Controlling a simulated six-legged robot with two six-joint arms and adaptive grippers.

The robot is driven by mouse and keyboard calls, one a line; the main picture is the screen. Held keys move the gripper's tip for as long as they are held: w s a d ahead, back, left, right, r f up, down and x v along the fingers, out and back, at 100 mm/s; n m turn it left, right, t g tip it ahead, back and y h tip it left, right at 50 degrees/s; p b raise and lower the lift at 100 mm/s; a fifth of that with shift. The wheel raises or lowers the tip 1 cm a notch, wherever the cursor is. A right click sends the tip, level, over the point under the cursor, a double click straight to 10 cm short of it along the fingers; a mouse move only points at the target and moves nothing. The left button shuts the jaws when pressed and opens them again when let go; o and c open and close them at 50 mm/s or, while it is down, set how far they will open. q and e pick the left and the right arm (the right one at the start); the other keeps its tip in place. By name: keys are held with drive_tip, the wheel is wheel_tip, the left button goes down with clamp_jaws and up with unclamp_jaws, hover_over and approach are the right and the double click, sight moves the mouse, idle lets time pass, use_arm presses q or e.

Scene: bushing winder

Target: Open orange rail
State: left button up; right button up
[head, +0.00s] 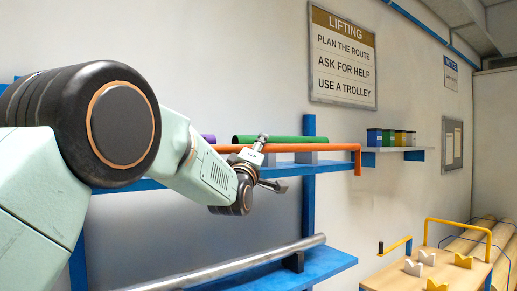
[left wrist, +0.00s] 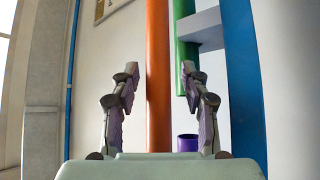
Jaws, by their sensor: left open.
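The orange rail (head: 320,148) runs level along the front of the upper blue shelf in the head view, with its right end bent down. My left gripper (head: 271,163) is at the rail's middle stretch, with one finger above and one below its line. In the left wrist view the orange rail (left wrist: 158,45) stands upright in the picture, between the two spread fingers of my left gripper (left wrist: 159,72). The fingers are apart from the rail on both sides. I cannot tell how deep the rail sits between them. My right gripper is not in view.
A green tube (head: 283,139) and a purple tube (head: 208,138) lie behind the rail. A grey metal pipe (head: 225,269) rests on the lower blue shelf (head: 328,263). Small tins (head: 388,137) stand on a shelf to the right. A wooden bench (head: 455,268) is at lower right.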

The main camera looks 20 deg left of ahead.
use_arm(q)
drive_tip(key=shift+s+d, duration=0.1)
drive_tip(key=shift+d, duration=0.1)
drive_tip(key=c, duration=0.5)
drive_tip(key=shift+a, duration=0.1)
clamp_jaws()
drive_tip(key=shift+r, duration=0.1)
